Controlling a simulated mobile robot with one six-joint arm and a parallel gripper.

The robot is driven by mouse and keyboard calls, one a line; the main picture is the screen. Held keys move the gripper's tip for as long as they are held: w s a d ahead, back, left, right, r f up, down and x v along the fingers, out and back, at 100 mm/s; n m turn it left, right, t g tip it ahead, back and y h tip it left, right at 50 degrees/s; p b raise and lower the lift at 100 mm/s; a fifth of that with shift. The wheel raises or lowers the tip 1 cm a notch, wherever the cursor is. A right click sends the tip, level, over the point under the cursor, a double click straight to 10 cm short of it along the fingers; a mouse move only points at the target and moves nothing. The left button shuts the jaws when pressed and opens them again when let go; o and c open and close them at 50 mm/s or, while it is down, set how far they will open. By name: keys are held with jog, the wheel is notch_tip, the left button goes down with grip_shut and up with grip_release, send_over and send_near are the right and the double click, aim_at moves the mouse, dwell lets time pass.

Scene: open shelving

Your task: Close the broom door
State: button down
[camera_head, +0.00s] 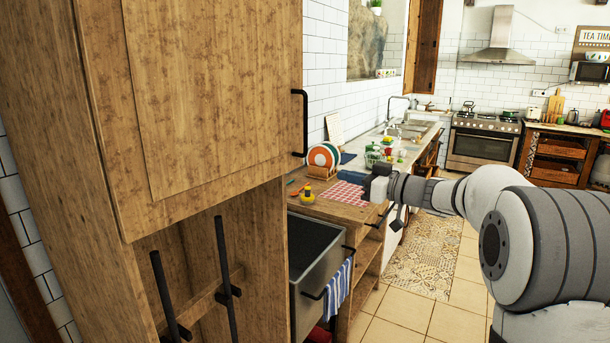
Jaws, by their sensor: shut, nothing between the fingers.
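A tall wooden cabinet (60,150) fills the left side. I cannot tell whether these are broom handles or door handles, and no lower door clearly shows. My gripper (375,190) is at the end of my arm, right of the cabinet and apart from it, in front of the counter. It is small here and appears shut and empty.
A grey drawer or bin (316,255) stands right of the cabinet, with a blue striped towel (338,288). A wooden counter (325,208) with a checkered cloth (344,192) and plates is beyond. Tiled floor (400,309) is clear between the counter and my arm.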

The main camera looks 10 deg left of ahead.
aim_at(292, 163)
jog(key=p+x, duration=0.7)
jog(key=x, duration=0.5)
jog(key=shift+w+a+r, duration=0.15)
jog(key=shift+w+a, duration=0.05)
jog(key=shift+a, duration=0.1)
jog(key=shift+w+a, duration=0.3)
jog(key=shift+a, duration=0.2)
